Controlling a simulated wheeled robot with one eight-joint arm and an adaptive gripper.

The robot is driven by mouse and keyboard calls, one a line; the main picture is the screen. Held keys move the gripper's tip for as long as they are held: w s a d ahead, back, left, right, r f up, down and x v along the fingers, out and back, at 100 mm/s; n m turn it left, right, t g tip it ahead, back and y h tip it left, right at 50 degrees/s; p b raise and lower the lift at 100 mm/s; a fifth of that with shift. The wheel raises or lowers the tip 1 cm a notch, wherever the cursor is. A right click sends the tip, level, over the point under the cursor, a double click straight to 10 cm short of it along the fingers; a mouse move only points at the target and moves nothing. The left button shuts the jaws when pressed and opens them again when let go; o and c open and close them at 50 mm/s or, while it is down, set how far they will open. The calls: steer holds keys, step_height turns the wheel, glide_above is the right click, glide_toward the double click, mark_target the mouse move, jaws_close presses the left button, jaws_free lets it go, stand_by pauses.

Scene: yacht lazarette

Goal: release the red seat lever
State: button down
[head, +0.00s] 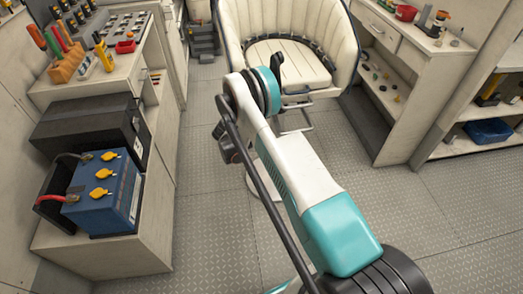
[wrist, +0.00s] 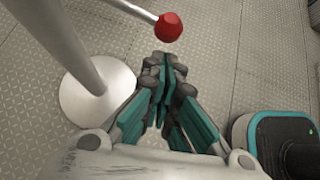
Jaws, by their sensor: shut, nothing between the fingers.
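The seat lever shows in the wrist view as a pale rod ending in a red knob (wrist: 169,27), at the top centre. My gripper (wrist: 166,62) is shut and empty, its fingertips just below the knob in the picture. I cannot tell whether they touch it. The seat's metal post and round white base (wrist: 98,95) stand to the left of the gripper. In the head view the cream seat (head: 288,65) is at the top centre, beyond my arm. The red knob and most of the gripper are hidden there.
A blue battery (head: 103,190) and a black case (head: 92,122) sit on the left bench. A tool-covered counter (head: 110,70) is behind them. A cream cabinet (head: 388,95) stands right of the seat, with a blue bin (head: 488,131) on a shelf. The patterned metal floor (head: 400,215) is clear.

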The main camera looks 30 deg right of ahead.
steer(key=shift+d+r, duration=0.1)
steer(key=shift+d, duration=0.4)
steer(key=s+d, duration=0.2)
steer(key=d, duration=0.5)
steer(key=shift+s, duration=0.25)
